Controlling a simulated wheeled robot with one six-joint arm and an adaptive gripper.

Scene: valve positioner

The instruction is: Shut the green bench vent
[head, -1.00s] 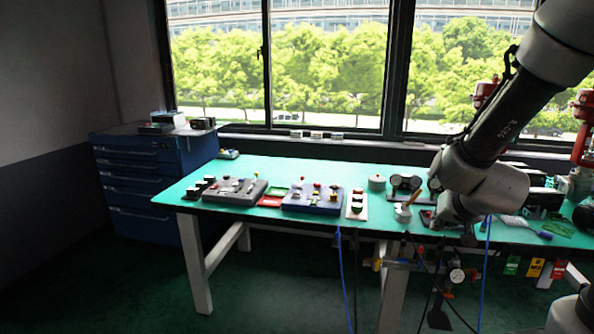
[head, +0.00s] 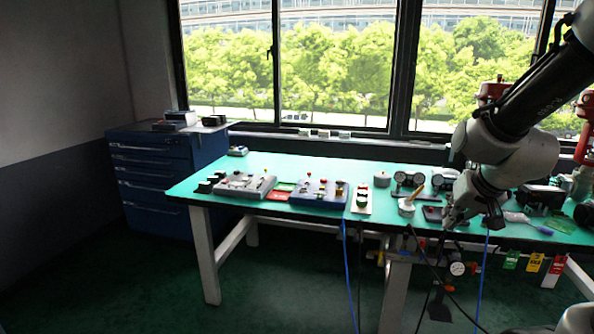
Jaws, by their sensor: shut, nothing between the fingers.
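My gripper (head: 449,222) is at the right of the picture, low over the front edge of the green bench top (head: 290,214). It is shut, with nothing seen between its fingers. Below it, under the bench edge, hang fittings with a round gauge (head: 457,268). I cannot pick out a green vent for certain; the fittings there are small and dark, and my gripper and wrist cover part of that area. I cannot tell whether the gripper touches anything.
Near the front edge stand a pot with a wooden-handled tool (head: 407,208), a button strip (head: 361,201) and a blue control box (head: 319,193). Green, yellow and red tags (head: 535,262) hang at right. Hoses hang below the edge. Floor at front left is clear.

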